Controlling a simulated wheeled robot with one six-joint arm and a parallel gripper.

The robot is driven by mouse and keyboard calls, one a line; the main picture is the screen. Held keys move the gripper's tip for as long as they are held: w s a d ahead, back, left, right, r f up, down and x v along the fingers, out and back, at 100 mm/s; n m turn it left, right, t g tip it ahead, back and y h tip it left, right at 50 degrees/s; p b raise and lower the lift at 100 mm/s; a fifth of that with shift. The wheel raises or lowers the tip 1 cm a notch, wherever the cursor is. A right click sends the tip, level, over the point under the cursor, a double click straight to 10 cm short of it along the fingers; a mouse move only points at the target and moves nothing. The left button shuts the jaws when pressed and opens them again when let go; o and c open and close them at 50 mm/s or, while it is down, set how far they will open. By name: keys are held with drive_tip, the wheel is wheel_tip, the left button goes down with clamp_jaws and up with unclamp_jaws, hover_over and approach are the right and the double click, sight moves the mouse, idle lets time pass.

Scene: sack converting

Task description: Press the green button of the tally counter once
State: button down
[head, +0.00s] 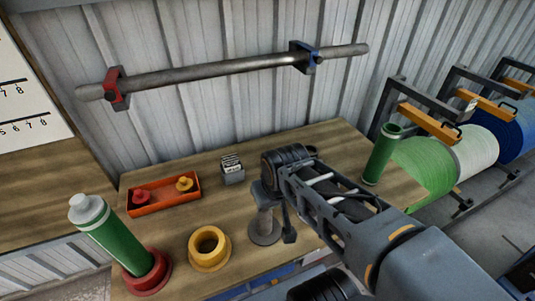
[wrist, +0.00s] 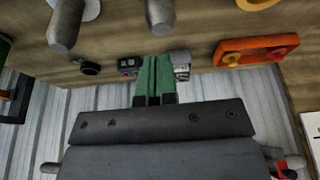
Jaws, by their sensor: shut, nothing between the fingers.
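My gripper (wrist: 153,60) shows in the wrist view as two green fingers pressed together, empty. In the head view my own arm hides the fingertips. In the wrist view a small dark box (wrist: 129,66) with a panel on its face stands just left of the fingers. It looks like the tally counter, but this is not certain. I cannot make out a green button; the fingers partly cover that area. A grey box (wrist: 182,64) with a marked face is just right of the fingers; it also shows in the head view (head: 233,174). I cannot tell whether the fingers touch either box.
An orange tray (head: 164,209) with red and yellow pieces lies left. A grey post on a round base (head: 264,238) and a yellow ring (head: 222,262) are in front. Green cylinders stand in a red base (head: 148,285) and at the right (head: 380,158). A wall (head: 220,105) closes the back.

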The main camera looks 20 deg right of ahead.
drive_tip(key=w+d+r+n+h+p, duration=0.2)
drive_tip(key=w+d+n+h+p, duration=0.15)
drive_tip(key=w+n, duration=0.5)
drive_tip(key=w+d+r+n+h+p, duration=0.2)
drive_tip(key=w+d+n+p, duration=0.25)
drive_tip(key=w+n, duration=0.4)
drive_tip(key=w+d+f+n+t+p, duration=0.1)
drive_tip(key=w+d+f+n+p, duration=0.1)
drive_tip(key=w+n, duration=0.5)
drive_tip(key=w+d+f+n+t+h+p, duration=0.1)
drive_tip(key=w+f+n, duration=0.4)
drive_tip(key=n, duration=0.6)
drive_tip(key=w+d+p, duration=0.1)
drive_tip(key=w, duration=0.1)
drive_tip(key=shift+w+d+f+p, duration=0.15)
drive_tip(key=shift+w+f+p, duration=0.15)
drive_tip(key=shift+w+p, duration=0.05)
drive_tip(key=shift+f+h, duration=0.15)
drive_tip(key=shift+h, duration=0.1)
wheel_tip(320, 180, down, 8)
drive_tip(key=b, duration=0.8)
drive_tip(key=shift+f, duration=0.25)
drive_tip(key=shift+f, duration=0.15)
drive_tip(key=shift+f+b, duration=0.3)
